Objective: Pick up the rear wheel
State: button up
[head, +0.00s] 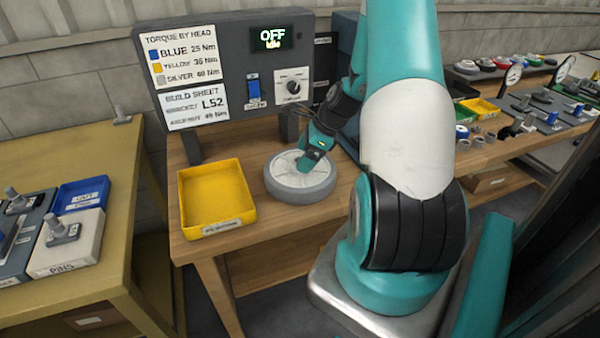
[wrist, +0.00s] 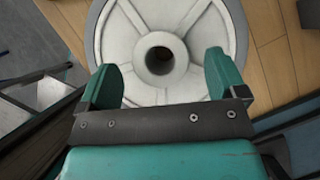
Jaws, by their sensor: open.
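A round grey-rimmed wheel with a pale spoked hub (head: 290,187) lies flat on the wooden bench. No label on it shows whether it is the rear wheel. I cannot tell whether the fingertips touch the wheel.
A yellow tray (head: 250,222) stands left of the wheel on the bench (head: 172,160). A grey torque panel (head: 222,50) reading OFF stands behind. A side table at left holds a blue tray (head: 82,196) and pins (head: 70,247). Parts lie on the right bench.

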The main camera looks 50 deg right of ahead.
jog(key=shift+w+a+f, duration=0.15)
jog(key=shift+w+f, duration=0.1)
jog(key=shift+f, duration=0.2)
jog(key=shift+c, duration=0.2)
grip_shut()
jog(key=shift+r, duration=0.1)
jog(key=shift+r, duration=0.1)
